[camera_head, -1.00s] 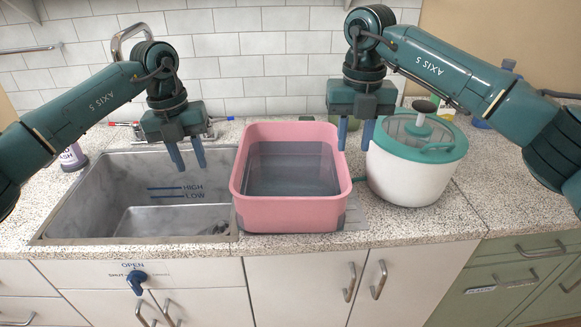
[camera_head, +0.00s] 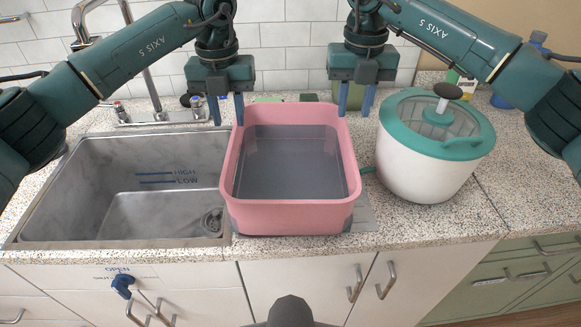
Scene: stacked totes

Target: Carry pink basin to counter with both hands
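The pink basin (camera_head: 292,217) stands upright on the speckled counter (camera_head: 420,222), just right of the sink, and holds greyish clear liquid. My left gripper (camera_head: 227,112) points down at its back left corner, with one finger left of the rim and the other close to the corner. My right gripper (camera_head: 356,102) points down at its back right corner, with one finger close to the rim and the other outside it. Both grippers are open with their fingers apart. I cannot tell whether any finger touches the rim.
The sink (camera_head: 85,240) with HIGH and LOW marks lies at left, its faucet (camera_head: 152,90) behind. A blue valve knob (camera_head: 122,285) is on the cabinet front.

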